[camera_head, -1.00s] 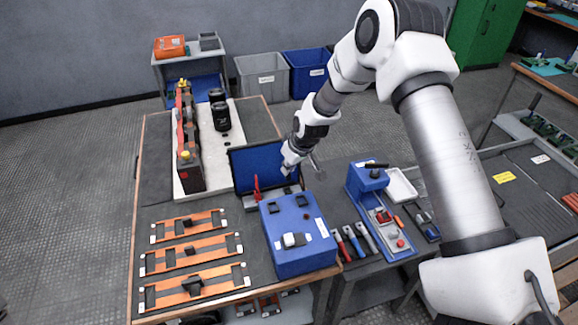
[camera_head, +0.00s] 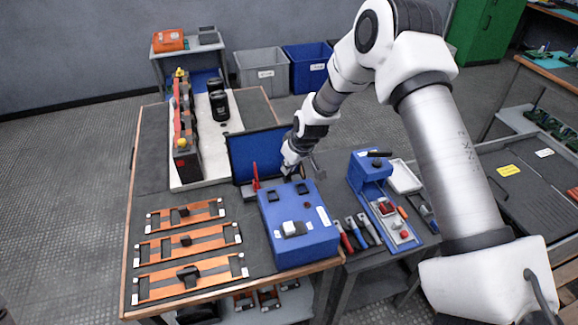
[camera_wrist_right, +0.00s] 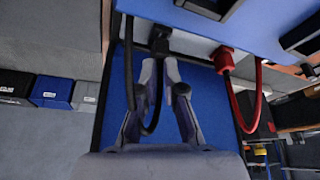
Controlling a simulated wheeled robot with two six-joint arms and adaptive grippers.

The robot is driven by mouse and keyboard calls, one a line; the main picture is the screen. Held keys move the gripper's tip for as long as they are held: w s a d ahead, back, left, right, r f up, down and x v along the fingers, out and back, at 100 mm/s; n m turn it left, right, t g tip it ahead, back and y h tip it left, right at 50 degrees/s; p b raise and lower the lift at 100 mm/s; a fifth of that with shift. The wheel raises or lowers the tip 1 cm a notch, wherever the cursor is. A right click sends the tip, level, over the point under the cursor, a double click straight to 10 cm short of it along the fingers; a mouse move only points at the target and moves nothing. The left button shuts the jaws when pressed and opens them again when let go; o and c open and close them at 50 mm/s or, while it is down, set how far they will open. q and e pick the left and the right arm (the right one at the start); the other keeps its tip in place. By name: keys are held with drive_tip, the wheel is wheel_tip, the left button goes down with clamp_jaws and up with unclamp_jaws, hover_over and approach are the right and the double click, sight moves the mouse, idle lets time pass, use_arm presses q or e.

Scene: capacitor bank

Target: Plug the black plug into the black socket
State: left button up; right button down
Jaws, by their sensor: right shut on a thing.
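My right gripper (camera_head: 288,168) is over the strip between the blue panel and the blue box (camera_head: 312,246). In the right wrist view its fingers (camera_wrist_right: 160,66) are shut on the black plug (camera_wrist_right: 160,38), whose black cable loops down beside them. The black plug is at the grey strip; I cannot tell whether it touches it. In the head view the gripper hides the plug. Two dark sockets (camera_head: 274,197) (camera_head: 302,188) show on the box top; I cannot tell which is the black one. My left gripper is out of view.
A red plug (camera_wrist_right: 224,60) with a red cable is beside the black plug; it also shows in the head view (camera_head: 256,177). The blue panel (camera_head: 258,152) stands behind the box. Orange frames (camera_head: 188,277) lie left, and a blue fixture (camera_head: 370,180) stands right.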

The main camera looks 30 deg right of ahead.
drive_tip(key=shift+f+b, duration=0.35)
drive_tip(key=shift+f, duration=0.05)
drive_tip(key=c, duration=1.2)
unclamp_jaws()
drive_tip(key=v, duration=1.2)
